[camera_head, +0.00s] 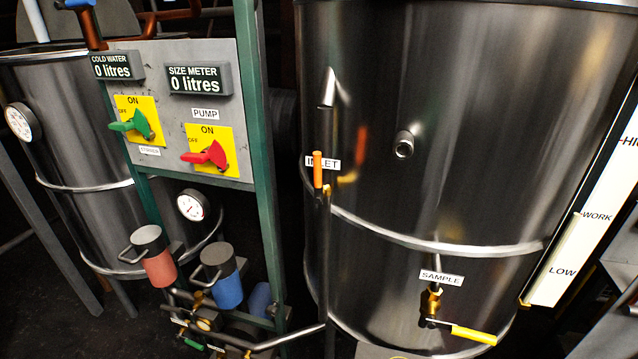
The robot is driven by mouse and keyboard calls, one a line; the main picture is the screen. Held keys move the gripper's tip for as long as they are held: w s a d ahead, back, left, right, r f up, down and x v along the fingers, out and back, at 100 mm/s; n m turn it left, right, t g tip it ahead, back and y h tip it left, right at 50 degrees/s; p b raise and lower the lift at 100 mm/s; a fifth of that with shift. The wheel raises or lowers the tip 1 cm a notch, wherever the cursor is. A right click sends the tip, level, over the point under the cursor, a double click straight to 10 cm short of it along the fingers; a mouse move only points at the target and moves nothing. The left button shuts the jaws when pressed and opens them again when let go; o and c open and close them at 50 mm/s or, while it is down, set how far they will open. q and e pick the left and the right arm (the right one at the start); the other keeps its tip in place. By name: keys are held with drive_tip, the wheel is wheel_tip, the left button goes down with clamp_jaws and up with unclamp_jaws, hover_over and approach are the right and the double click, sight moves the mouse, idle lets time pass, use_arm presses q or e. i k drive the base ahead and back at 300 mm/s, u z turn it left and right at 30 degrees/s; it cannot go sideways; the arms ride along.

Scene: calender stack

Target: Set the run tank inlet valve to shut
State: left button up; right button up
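The run tank (460,130) is the large shiny steel vessel filling the middle and right of the head view. Its inlet valve has an orange handle (318,170) at the tank's left side, in front of a white INLET label (333,163). The handle stands upright, roughly in line with the vertical pipe (326,240) below it. The valve body is small and partly hidden by the handle. Neither of my grippers is in view, and nothing touches the handle.
Left of the valve stands a green frame (262,130) with a grey switch panel (180,55), carrying a green switch (137,124) and a red switch (207,154). A yellow-handled sample valve (473,335) sticks out low on the tank. A level scale (560,255) is at right.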

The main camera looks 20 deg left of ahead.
sight(317, 154)
drive_tip(key=u, duration=0.9)
drive_tip(key=k, duration=0.85)
drive_tip(key=z, duration=1.5)
